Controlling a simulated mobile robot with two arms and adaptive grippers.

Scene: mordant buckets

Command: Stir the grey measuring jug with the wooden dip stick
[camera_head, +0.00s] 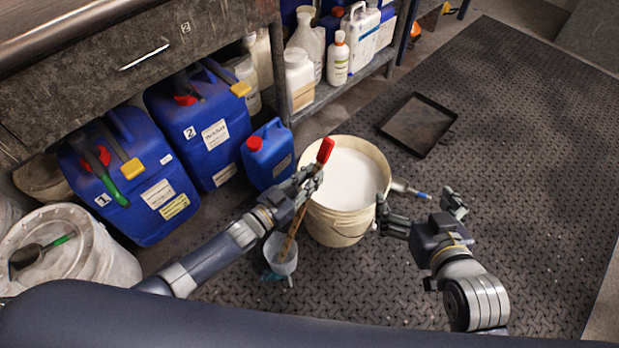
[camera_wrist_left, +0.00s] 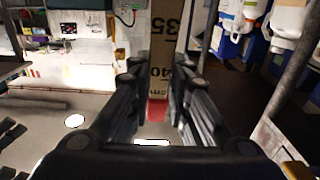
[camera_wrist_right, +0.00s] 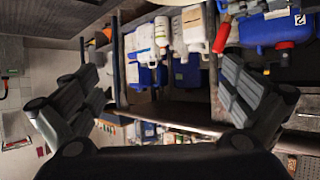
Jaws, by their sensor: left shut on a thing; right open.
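The wooden dip stick has a red top end (camera_head: 325,151) and a wooden shaft (camera_head: 290,238). My left gripper (camera_head: 311,181) is shut on it and holds it tilted, red end up. In the left wrist view, a red part (camera_wrist_left: 157,109) of it shows between the fingers. The grey measuring jug (camera_head: 282,264) stands in front of the large bucket, and the stick's lower end reaches into its mouth. The stick's tip inside the jug is hidden. My right gripper (camera_head: 421,207) is open and empty, right of the bucket.
A large cream bucket (camera_head: 338,226) with white contents stands close behind the jug. Blue canisters (camera_head: 205,130) line the left, with a white tub (camera_head: 88,262) in front. A black tray (camera_head: 418,124) lies behind right. The dark floor mat (camera_head: 530,150) is mostly clear at right.

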